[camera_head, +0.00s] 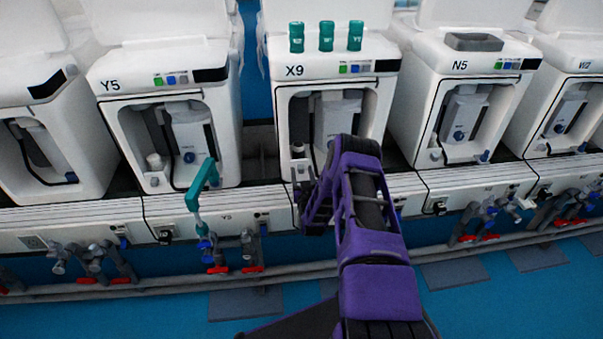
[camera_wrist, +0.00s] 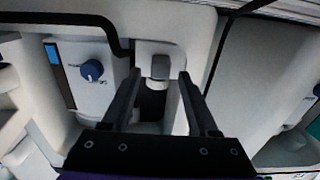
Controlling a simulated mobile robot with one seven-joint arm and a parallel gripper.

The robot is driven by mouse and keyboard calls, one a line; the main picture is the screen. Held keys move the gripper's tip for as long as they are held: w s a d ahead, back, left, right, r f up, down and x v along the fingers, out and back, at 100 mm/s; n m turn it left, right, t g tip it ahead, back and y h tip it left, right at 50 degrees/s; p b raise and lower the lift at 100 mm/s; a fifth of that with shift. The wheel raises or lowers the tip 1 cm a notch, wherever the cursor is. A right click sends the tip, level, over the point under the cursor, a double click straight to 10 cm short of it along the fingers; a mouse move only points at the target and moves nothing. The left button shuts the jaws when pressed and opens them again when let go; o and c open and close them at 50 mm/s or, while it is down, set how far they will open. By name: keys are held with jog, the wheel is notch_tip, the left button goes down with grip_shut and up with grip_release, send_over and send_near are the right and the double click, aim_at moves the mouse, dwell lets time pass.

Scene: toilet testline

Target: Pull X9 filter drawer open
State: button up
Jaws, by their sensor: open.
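The X9 unit (camera_head: 335,72) is a white machine in the middle of the row, with an open recess in its front. My gripper (camera_head: 303,180) is in front of the lower left of this recess. In the wrist view my gripper (camera_wrist: 159,75) is open, with its two dark fingers apart. A small grey block (camera_wrist: 160,66) on a white part shows between the fingertips; it may be the filter drawer's handle. I cannot tell whether the fingers touch it. My arm hides the lower right of X9 in the head view.
A blue knob (camera_wrist: 92,70) is left of the fingers. Y5 (camera_head: 165,90) stands left of X9 and N5 (camera_head: 465,90) right. Three teal pieces (camera_head: 326,36) stand on X9. A teal handle (camera_head: 201,187) sticks up in front of Y5. Valves and pipes run below.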

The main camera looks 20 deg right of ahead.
jog(key=shift+w+d, duration=0.15)
jog(key=shift+w, duration=0.45)
grip_shut()
dwell(1.1)
